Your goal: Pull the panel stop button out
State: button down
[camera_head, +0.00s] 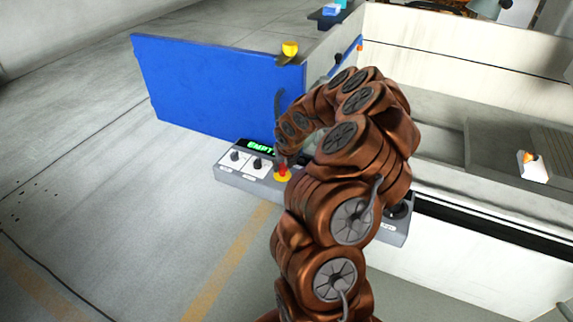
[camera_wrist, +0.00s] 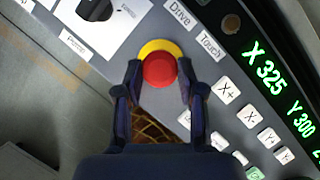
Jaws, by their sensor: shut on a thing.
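The panel stop button (camera_wrist: 160,70) is a round red button on a yellow ring, set in a grey control panel (camera_wrist: 197,88). My gripper (camera_wrist: 160,82) has one dark finger on each side of the red button, shut on it, in the wrist view. In the head view, the red button (camera_head: 283,169) shows on the panel (camera_head: 232,182) just below the end of my arm. My gripper there is mostly hidden behind the arm's links. I cannot tell whether the button is pressed in or out.
Near the button are labels reading Drive and Touch, white keys (camera_wrist: 228,90) and a green readout (camera_wrist: 270,80). Two knobs (camera_head: 257,163) sit left of the button. Open floor lies left.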

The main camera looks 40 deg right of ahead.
jog(key=shift+d+r, duration=0.1)
jog(key=shift+r, duration=0.15)
jog(key=c, duration=1)
grip_release()
jog(key=o, duration=0.3)
jog(key=shift+f, duration=0.1)
jog(key=v, duration=1.2)
